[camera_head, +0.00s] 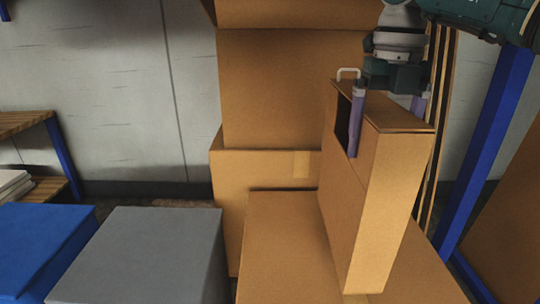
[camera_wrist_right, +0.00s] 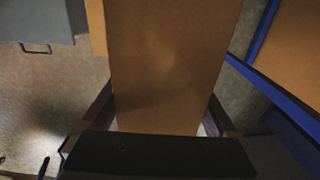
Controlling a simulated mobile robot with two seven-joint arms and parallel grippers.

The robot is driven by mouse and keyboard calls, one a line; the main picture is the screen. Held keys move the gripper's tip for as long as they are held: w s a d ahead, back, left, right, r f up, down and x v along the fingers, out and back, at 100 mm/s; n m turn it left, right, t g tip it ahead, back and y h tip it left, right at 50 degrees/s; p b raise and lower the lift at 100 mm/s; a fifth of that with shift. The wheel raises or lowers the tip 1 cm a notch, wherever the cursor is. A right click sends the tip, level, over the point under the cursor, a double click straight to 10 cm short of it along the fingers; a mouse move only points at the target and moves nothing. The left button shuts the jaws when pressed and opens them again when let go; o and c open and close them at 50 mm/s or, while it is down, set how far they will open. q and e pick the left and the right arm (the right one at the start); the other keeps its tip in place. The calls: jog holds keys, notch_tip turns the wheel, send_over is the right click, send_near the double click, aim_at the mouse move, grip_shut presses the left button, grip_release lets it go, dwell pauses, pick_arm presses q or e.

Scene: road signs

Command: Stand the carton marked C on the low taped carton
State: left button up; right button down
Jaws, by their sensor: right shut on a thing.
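My right gripper (camera_head: 386,122) is shut on a tall, narrow brown carton (camera_head: 382,215), with fingers on both sides of its top. The carton hangs upright and has a dark opening high on its left side. No letter C shows on its visible faces. In the right wrist view the carton (camera_wrist_right: 170,60) fills the space between the fingers (camera_wrist_right: 152,122). Its lower end is over a low brown carton (camera_head: 283,240) in the head view; I cannot tell whether they touch. No tape shows on this low carton's visible part. My left gripper is out of view.
Behind stands another carton (camera_head: 250,185) with a tape patch, bearing a larger carton (camera_head: 285,90). A grey box (camera_head: 150,255) and a blue box (camera_head: 40,245) stand left. A blue post (camera_head: 495,130) and thin upright boards stand close on the right.

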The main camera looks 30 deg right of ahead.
aim_at(353, 174)
jog(key=shift+f+b, duration=0.6)
jog(key=shift+f, duration=1.6)
jog(key=shift+w+f, duration=0.1)
grip_release()
